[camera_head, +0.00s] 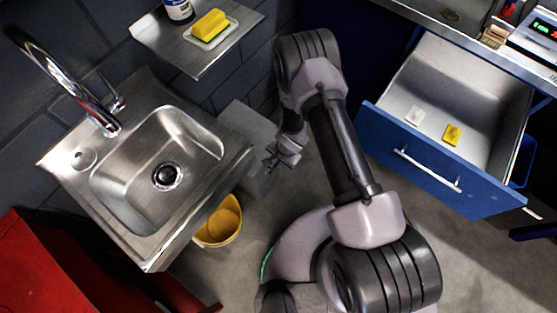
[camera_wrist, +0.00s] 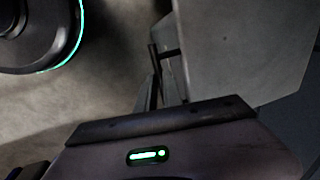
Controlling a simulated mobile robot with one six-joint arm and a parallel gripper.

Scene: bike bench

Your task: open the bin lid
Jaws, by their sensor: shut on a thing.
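The bin shows as a plain grey lid panel (camera_head: 250,128) between the sink and my arm in the head view. In the wrist view the grey lid (camera_wrist: 240,50) fills the upper right, with a short dark handle piece (camera_wrist: 171,52) at its left edge. My gripper (camera_head: 270,163) is at the lid's near right edge, and its fingers (camera_wrist: 158,82) are shut on the handle. The lid's exact angle is hard to tell. The bin's body is mostly hidden by the sink and the gripper.
A steel sink (camera_head: 112,215) stands left of the bin, with a yellow bucket (camera_head: 222,222) below it. A shelf (camera_head: 190,55) holds a sponge (camera_head: 210,24). An open blue drawer (camera_head: 385,150) is at right. Grey floor shows between.

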